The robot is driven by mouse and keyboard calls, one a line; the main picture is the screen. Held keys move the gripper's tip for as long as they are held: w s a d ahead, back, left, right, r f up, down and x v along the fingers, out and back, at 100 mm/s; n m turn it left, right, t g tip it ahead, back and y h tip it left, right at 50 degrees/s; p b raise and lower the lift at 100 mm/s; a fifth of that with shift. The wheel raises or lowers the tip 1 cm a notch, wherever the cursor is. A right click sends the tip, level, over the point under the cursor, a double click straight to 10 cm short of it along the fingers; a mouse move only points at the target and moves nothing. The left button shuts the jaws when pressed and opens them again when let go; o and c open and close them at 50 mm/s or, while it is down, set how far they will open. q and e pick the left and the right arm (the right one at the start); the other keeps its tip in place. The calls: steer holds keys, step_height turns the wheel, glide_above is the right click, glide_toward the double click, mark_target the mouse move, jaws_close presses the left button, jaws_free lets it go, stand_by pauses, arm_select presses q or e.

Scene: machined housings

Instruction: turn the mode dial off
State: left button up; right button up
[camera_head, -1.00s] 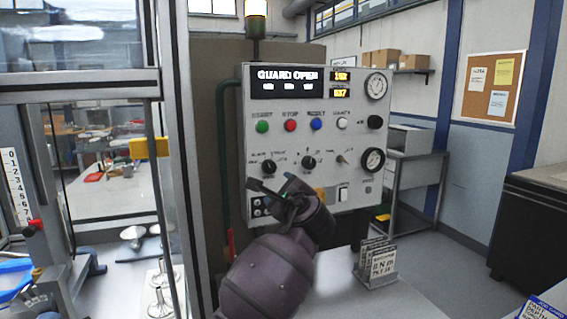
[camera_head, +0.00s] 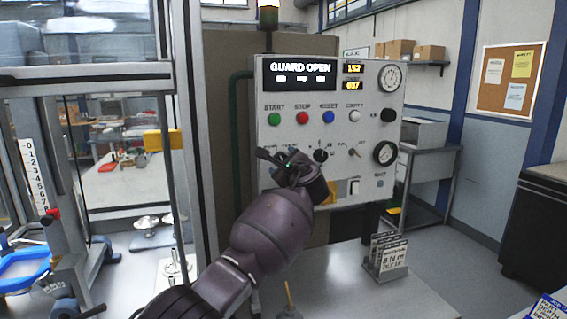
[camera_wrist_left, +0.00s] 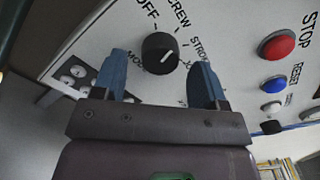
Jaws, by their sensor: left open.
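The mode dial (camera_wrist_left: 160,52) is a round black knob with a white pointer line on the grey control panel (camera_head: 352,120). In the head view my left gripper (camera_head: 275,158) covers the panel's lower left and hides the dial. My right gripper is out of view.
Another black knob (camera_head: 320,155) and a small toggle (camera_head: 354,152) are just right of my gripper. Start, stop (camera_head: 302,118) and reset (camera_head: 328,117) buttons sit above. The display (camera_head: 299,73) reads GUARD OPEN. A card stand (camera_head: 386,258) is on the table.

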arm_select(q)
steer(key=shift+w+a, duration=0.25)
steer(key=shift+w, duration=0.4)
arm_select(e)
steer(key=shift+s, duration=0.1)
arm_select(q)
steer(key=shift+c, duration=0.3)
steer(key=c, duration=0.9)
steer(key=shift+o, duration=0.2)
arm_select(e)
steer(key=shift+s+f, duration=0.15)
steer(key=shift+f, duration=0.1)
